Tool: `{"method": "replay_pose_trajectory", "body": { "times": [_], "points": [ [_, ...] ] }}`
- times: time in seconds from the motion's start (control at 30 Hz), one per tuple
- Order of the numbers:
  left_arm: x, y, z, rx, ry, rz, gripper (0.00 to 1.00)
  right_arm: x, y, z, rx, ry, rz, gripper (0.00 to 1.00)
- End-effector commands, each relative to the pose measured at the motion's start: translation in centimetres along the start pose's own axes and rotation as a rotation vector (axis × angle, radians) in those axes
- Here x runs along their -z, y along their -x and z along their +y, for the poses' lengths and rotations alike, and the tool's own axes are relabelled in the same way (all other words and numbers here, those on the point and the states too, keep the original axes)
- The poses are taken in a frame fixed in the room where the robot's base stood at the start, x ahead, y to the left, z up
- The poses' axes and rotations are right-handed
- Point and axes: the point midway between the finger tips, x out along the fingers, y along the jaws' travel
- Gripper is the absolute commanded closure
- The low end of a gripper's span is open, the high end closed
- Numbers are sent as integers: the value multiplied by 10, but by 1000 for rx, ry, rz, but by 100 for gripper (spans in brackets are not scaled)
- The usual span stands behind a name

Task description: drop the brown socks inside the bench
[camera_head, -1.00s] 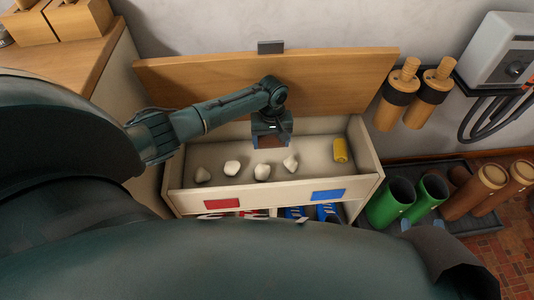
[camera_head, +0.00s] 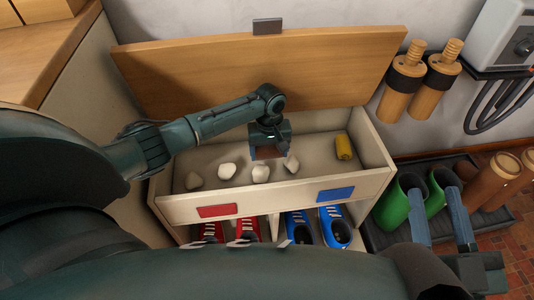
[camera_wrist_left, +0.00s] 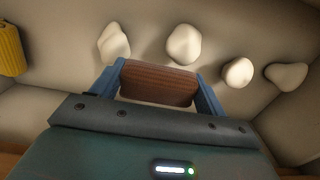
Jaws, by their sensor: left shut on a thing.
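The bench (camera_head: 285,203) is a cream box with its wooden lid (camera_head: 190,75) raised against the wall. My left gripper (camera_head: 268,154) reaches down into the open top compartment. It is shut on the brown socks (camera_wrist_left: 158,84), a ribbed brown roll between the blue fingers in the left wrist view. In the head view the socks are mostly hidden by the gripper. They are held over the compartment floor; I cannot tell whether they touch it. My right gripper (camera_head: 432,190) is at the lower right, its two blue fingers apart and empty, in front of the green boots.
Several white lumps (camera_head: 227,171) lie along the compartment floor. A yellow roll (camera_head: 344,147) lies at its right end. Red shoes (camera_head: 247,229) and blue shoes (camera_head: 300,228) stand on the shelf below. Green boots (camera_head: 394,205) stand on a dark tray at right.

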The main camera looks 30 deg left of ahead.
Motion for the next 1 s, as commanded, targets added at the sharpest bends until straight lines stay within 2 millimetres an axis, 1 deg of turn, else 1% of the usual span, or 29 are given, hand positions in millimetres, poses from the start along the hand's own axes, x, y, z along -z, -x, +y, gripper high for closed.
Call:
{"method": "replay_pose_trajectory", "body": {
  "times": [0.17,0.47,0.5,0.73,1.0],
  "points": [
    [0,0,0,0,0,0,48,1,0,0,0,0,-1,64],
    [0,-9,0,0,1,-2,48,1,0,0,0,-1,-5,64],
    [0,-8,0,0,0,-1,23,1,0,0,0,-2,-6,64],
    [0,-8,0,0,0,0,4,-2,2,-1,-1,-6,-15,64],
    [0,-6,0,-1,0,1,4,-3,3,-1,-1,-8,-20,64]
  ]
}}
